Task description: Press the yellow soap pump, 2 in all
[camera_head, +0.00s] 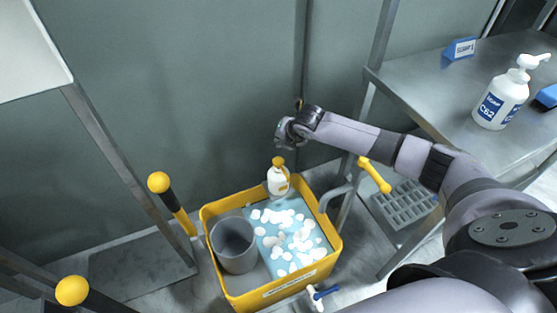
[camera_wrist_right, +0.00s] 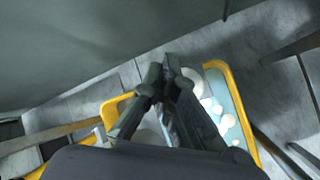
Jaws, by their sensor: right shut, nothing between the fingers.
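The yellow soap pump (camera_head: 278,162) tops a small white bottle (camera_head: 278,184) with a yellow label, upright at the back of the yellow tub (camera_head: 209,269). My right gripper (camera_head: 281,146) is shut and empty, just above the pump head, with a small gap seeming to remain. In the right wrist view my shut fingers (camera_wrist_right: 167,66) reach over the tub (camera_wrist_right: 240,112) and hide the pump; I cannot make it out there. My left gripper is not in view.
The tub holds a grey bucket (camera_head: 234,245), blue liquid and white foam pieces. Yellow-knobbed handles (camera_head: 159,182) stand left of the tub.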

